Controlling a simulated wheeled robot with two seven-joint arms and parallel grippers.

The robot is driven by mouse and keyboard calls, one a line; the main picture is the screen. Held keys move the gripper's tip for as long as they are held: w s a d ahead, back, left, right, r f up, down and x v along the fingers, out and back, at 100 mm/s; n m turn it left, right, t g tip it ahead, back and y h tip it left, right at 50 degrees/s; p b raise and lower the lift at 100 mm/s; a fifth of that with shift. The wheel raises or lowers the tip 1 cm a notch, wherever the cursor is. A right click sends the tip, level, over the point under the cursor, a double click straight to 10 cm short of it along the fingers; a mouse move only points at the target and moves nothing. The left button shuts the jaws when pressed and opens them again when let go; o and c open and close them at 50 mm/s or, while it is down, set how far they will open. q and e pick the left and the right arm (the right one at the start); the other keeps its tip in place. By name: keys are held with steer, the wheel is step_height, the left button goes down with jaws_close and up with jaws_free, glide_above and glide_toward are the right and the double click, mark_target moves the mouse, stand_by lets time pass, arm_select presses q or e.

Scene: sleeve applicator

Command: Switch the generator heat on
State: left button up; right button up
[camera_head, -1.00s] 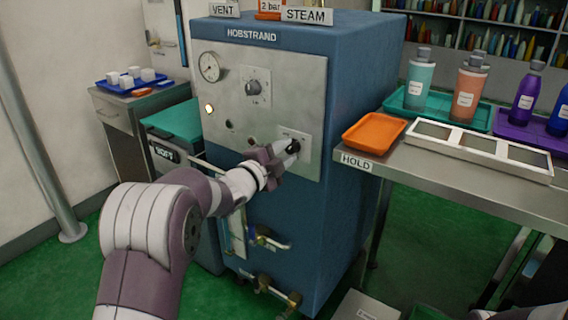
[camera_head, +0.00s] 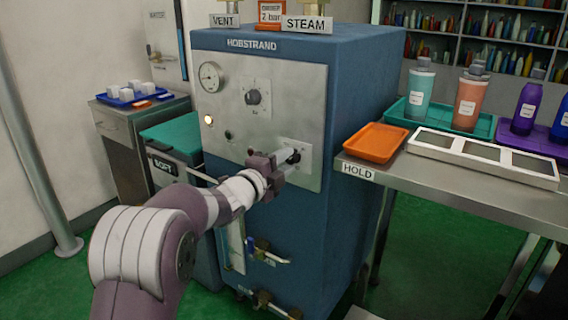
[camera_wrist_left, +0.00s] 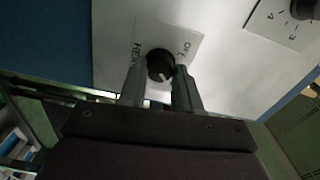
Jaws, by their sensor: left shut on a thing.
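The generator (camera_head: 350,110) is a blue cabinet with a pale metal front panel. Its heat switch is a round black knob (camera_head: 295,156) on a white plate low on the right of the panel. In the left wrist view the knob (camera_wrist_left: 160,65) has a pale mark near its lower edge. Lettering stands on both sides of it, seemingly HEAT at left and OFF at right. My left gripper (camera_head: 290,159) is at the knob, with one finger on each side; it is shut on the knob. The fingers (camera_wrist_left: 160,82) partly cover the plate. My right gripper is out of view.
A second dial (camera_head: 253,97), a gauge (camera_head: 210,77) and a lit lamp (camera_head: 208,120) are on the panel. Valves (camera_head: 262,252) stick out below. A steel table (camera_head: 450,196) with an orange tray (camera_head: 375,143) and bottles stands close on the right.

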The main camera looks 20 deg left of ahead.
arm_select(q)
steer(key=o, duration=1)
steer(key=shift+o, duration=0.2)
steer(key=p+v, duration=0.2)
steer(key=v, duration=1)
steer(key=shift+s+p, duration=0.35)
steer(key=shift+a, duration=0.1)
